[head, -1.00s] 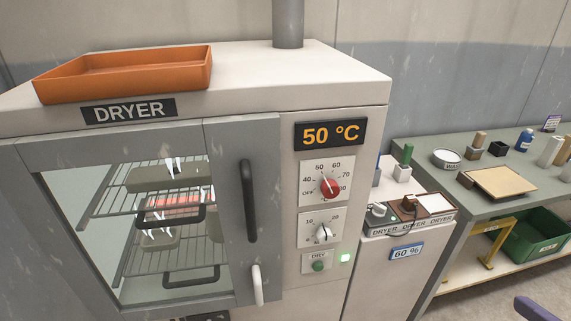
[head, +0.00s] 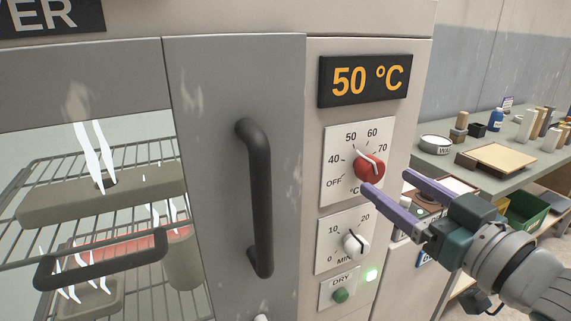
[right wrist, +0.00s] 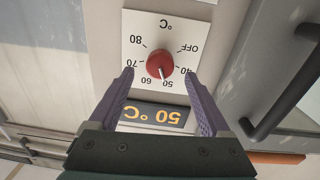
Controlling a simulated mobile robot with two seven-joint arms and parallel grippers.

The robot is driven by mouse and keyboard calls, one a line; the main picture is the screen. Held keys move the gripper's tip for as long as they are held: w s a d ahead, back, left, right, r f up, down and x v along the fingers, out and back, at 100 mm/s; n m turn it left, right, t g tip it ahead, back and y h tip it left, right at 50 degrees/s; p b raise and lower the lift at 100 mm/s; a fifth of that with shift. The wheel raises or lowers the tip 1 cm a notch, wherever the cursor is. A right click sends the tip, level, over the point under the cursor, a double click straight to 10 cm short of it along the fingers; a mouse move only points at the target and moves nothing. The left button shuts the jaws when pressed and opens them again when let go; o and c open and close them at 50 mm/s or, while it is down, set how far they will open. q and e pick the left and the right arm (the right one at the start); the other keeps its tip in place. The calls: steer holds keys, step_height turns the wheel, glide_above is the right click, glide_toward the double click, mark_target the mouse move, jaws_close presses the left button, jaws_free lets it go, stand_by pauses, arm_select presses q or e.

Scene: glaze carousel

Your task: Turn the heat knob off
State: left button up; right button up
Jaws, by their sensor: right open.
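The heat knob (head: 370,167) is red and round with a white pointer line, on a white dial plate marked OFF and 40 upward. Its pointer is near the 50 mark. It also shows in the right wrist view (right wrist: 159,64), upside down, between my fingertips in the picture. My right gripper (head: 388,182) is open and empty, its purple fingers reaching in from the right. In the head view the fingertips are just below and right of the knob; contact is not clear. My left gripper is not in view.
The display (head: 367,80) reads 50 °C above the dial. Below are the timer knob (head: 353,243) and green DRY button (head: 341,295) with a lit green lamp (head: 371,274). The dryer door's black handle (head: 256,198) stands out to the left. A bench with several items stands behind.

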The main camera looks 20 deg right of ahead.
mark_target(376, 174)
steer(key=w, duration=0.5)
steer(key=shift+w+a, duration=0.15)
steer(key=shift+w, duration=0.05)
jaws_close()
stand_by(0.5)
